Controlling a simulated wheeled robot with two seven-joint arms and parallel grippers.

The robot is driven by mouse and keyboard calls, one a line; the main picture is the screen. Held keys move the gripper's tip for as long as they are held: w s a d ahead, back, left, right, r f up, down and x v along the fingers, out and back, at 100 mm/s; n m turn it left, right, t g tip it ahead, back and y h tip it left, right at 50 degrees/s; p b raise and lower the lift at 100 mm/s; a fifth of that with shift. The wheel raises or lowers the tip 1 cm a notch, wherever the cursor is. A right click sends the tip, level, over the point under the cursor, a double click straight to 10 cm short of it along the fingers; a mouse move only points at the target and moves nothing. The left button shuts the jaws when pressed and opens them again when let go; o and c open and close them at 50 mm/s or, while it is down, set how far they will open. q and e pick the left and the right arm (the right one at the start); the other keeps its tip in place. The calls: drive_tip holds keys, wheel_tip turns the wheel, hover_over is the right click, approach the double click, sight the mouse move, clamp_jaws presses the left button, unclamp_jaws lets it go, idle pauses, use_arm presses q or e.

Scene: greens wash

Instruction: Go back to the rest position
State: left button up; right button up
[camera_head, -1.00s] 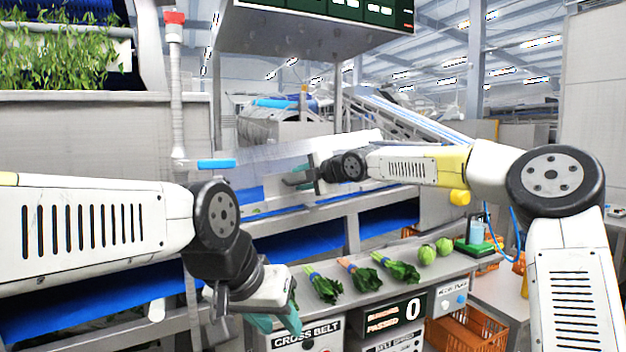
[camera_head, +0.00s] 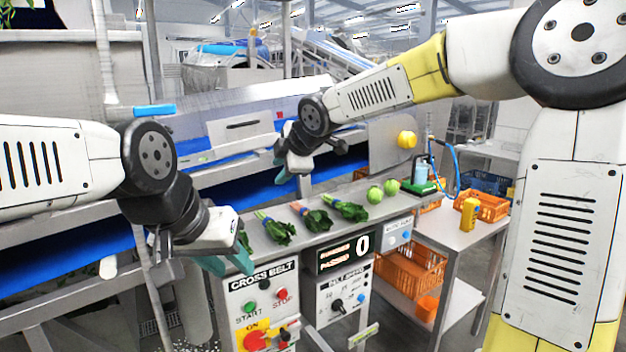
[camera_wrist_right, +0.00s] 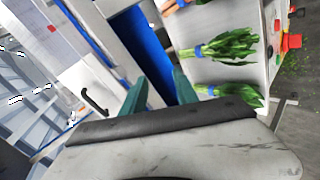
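My left gripper (camera_head: 228,264) hangs near the left end of the grey counter (camera_head: 345,238), with its two teal fingers apart and nothing seen between them. My right gripper (camera_head: 292,178) is in front of the blue conveyor belt (camera_head: 245,190), above and behind the counter. The right wrist view shows its two teal fingers (camera_wrist_right: 159,88) spread apart with nothing between them. Leafy bunches (camera_head: 277,230) with blue or orange bands lie on the counter, apart from the right gripper. One bunch at the left is partly hidden by my left gripper.
Two round green heads (camera_head: 375,194) sit at the counter's right end. Control boxes with buttons (camera_head: 262,305) are below the counter's front. An orange crate (camera_head: 410,270) and a side table with a yellow bottle (camera_head: 469,214) stand at the right.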

drive_tip(key=s+d+f+m+g+h, duration=0.1)
drive_tip(key=s+d+f+m, duration=0.2)
drive_tip(key=s+d+m, duration=0.7)
drive_tip(key=s+d+f+m+g+h, duration=0.1)
drive_tip(key=s+d+f+m, duration=0.3)
drive_tip(key=s+d+m, duration=0.7)
drive_tip(key=s+d+h, duration=0.1)
drive_tip(key=s+d, duration=0.1)
drive_tip(key=s, duration=0.5)
drive_tip(key=shift+s+d+f+m, duration=0.15)
drive_tip(key=shift+s+d+m, duration=0.05)
drive_tip(key=shift+m, duration=0.1)
